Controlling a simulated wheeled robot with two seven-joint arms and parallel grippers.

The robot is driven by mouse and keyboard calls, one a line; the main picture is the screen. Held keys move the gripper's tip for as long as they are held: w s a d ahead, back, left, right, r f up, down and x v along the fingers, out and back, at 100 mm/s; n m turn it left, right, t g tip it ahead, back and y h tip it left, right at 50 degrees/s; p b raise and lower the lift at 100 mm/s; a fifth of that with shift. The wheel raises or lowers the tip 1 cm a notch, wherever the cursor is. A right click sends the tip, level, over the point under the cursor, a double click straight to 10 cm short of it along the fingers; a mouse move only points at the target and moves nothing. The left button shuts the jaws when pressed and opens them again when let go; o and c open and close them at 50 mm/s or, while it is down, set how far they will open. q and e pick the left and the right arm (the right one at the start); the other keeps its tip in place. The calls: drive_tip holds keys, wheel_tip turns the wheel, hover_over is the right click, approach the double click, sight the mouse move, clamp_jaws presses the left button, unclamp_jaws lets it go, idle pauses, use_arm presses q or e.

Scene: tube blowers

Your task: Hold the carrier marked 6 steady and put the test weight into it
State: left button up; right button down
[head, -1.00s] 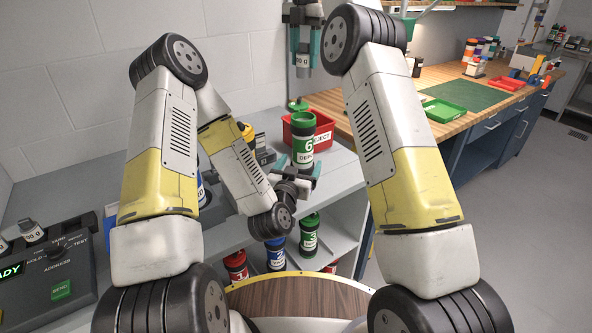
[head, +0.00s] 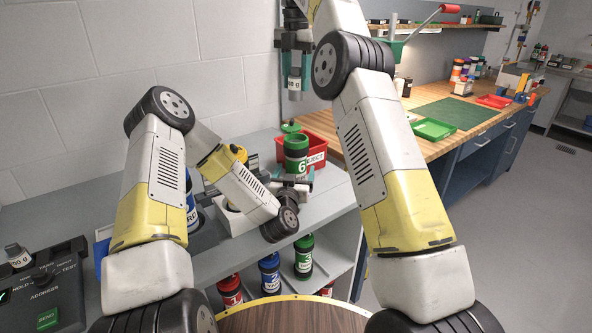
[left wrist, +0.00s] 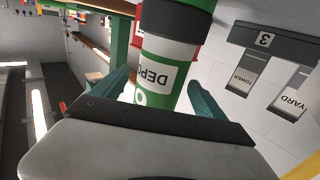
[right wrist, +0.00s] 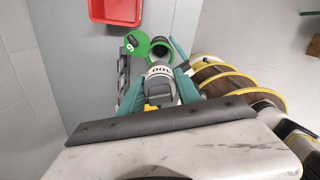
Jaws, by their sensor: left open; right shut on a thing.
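The carrier marked 6 (head: 296,152) is a green and black tube standing upright on the grey bench. The right wrist view shows its open green mouth (right wrist: 163,46). My left gripper (head: 294,179) is open and low at the carrier. In the left wrist view its fingers lie on either side of the green carrier body (left wrist: 165,65), with a visible gap on the right. My right gripper (head: 294,68) points down, shut on the test weight (head: 295,82), a grey piece with a white label. The weight hangs above the carrier, clear of it.
A green lid marked 6 (right wrist: 137,43) lies beside the carrier. A red reject bin (head: 318,150) stands just behind. Several carriers, including a blue one (head: 269,272), stand on the shelf below. A control panel (head: 45,295) is at the left.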

use_arm(q)
drive_tip(key=shift+w+d, duration=0.15)
drive_tip(key=shift+w, duration=0.6)
drive_tip(key=shift+c, duration=0.3)
drive_tip(key=c, duration=1.6)
drive_tip(key=shift+c, duration=0.2)
use_arm(e)
wheel_tip(320, 180, down, 10)
drive_tip(key=shift+f, duration=0.25)
